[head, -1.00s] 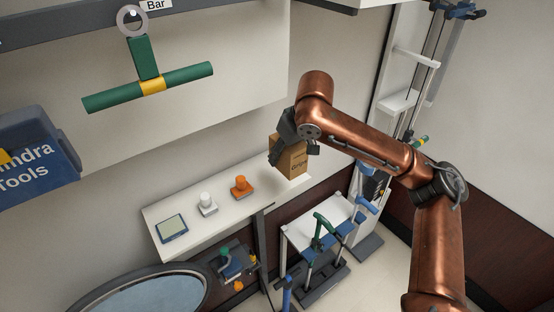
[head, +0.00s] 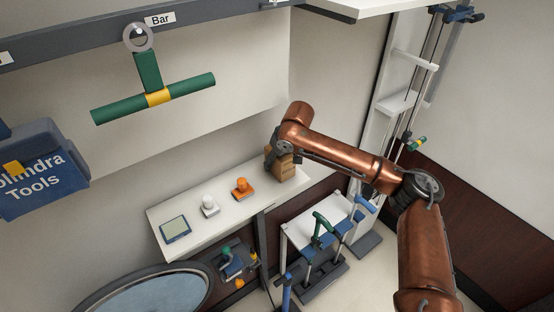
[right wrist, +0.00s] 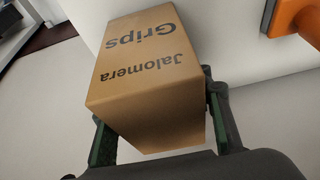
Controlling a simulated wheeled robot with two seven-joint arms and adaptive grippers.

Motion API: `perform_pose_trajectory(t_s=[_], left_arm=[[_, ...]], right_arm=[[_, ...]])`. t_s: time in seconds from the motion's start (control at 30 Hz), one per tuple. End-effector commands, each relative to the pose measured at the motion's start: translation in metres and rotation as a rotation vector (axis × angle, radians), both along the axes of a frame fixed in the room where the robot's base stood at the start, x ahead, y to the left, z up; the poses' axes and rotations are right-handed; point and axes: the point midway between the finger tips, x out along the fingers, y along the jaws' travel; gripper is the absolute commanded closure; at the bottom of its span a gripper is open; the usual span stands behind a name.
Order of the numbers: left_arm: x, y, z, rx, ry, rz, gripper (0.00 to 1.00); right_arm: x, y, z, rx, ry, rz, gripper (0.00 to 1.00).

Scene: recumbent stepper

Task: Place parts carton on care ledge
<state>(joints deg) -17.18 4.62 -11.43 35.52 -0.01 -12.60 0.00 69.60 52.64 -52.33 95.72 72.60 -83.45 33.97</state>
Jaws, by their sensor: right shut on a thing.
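The parts carton is a brown cardboard box (head: 283,168) at the far right end of the white wall ledge (head: 238,205). In the right wrist view the carton (right wrist: 147,75) reads "Jalomera Grips" and sits between green-padded fingers. My right gripper (head: 274,158) is shut on the carton, which is at or just above the ledge surface; I cannot tell whether it touches. The gripper also shows in the wrist view (right wrist: 160,140). My left gripper is not in view.
An orange knobbed item (head: 242,188), a white knobbed item (head: 208,206) and a tablet-like device (head: 175,229) stand on the ledge to the left. A green bar (head: 153,98) hangs above. A white-topped stepper (head: 317,220) stands below right.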

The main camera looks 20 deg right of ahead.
Motion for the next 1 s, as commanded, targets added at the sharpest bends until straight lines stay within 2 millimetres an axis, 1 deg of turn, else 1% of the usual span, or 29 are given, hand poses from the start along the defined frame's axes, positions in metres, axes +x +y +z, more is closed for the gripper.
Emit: perform_pose_trajectory(t_s=[0.33,0.37,0.6,0.87,1.0], left_arm=[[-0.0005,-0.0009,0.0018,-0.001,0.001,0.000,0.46],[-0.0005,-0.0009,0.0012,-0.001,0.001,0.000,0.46],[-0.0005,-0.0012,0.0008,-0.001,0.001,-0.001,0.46],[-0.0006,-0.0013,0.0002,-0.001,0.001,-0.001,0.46],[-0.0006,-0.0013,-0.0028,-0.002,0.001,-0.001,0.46]], right_arm=[[-0.0001,0.0002,-0.0026,0.000,-0.001,0.000,0.82],[0.0000,0.0001,-0.0025,-0.001,-0.001,0.000,0.52],[-0.0001,0.0001,-0.0026,0.000,-0.001,0.000,0.36],[0.0000,0.0001,-0.0019,0.000,-0.001,0.000,0.36],[-0.0027,-0.0005,0.0071,0.002,-0.002,0.000,0.36]])
